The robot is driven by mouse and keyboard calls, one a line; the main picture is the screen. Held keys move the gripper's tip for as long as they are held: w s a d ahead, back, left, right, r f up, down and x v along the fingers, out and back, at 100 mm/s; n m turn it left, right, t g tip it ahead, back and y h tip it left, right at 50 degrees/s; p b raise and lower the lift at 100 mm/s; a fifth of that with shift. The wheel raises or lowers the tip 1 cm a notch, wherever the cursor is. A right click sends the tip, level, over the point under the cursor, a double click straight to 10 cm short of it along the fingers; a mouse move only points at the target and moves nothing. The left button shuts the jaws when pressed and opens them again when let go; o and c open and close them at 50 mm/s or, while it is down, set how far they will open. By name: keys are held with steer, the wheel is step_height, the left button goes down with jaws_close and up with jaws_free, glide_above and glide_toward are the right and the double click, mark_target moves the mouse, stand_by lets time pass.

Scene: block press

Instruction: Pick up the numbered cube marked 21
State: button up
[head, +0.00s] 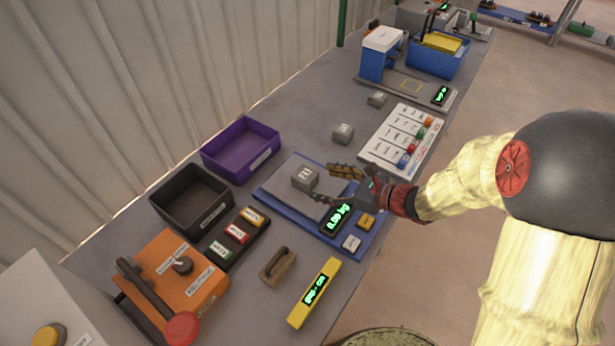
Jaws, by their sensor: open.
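A grey cube (305,177) sits on the plate of a blue scale (268,192); its mark is too small to read surely. A second grey cube (343,133) stands on the bench behind the scale, and a third grey cube (377,99) stands farther back. I cannot read their marks surely, so I cannot tell which is 21. My gripper (326,183) is open and empty at the right of the cube on the scale, its fingers spread and pointing toward it. I cannot tell whether they touch it.
A purple bin (240,149) and a black bin (191,198) stand left of the scale. An orange lever box (172,277), a wooden-handled block (278,266) and a yellow gauge (314,293) are in front. A white panel with coloured sliders (398,138) lies behind my gripper.

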mark_target(307, 174)
steer(key=shift+w+a, duration=0.1)
steer(key=shift+a, duration=0.05)
steer(key=b+x, duration=0.1)
steer(key=x, duration=0.1)
steer(key=shift+w+a+f, duration=0.15)
steer(key=shift+w+a, duration=0.05)
steer(key=b+x, duration=0.1)
steer(key=x, duration=0.1)
steer(key=b+x, duration=0.1)
steer(key=x, duration=0.2)
steer(key=shift+w+d+r, duration=0.1)
steer(key=shift+w+r, duration=0.15)
steer(key=shift+c, duration=1.1)
steer(key=c, duration=1.4)
steer(key=shift+r, duration=0.1)
jaws_close()
steer(key=shift+r, duration=0.1)
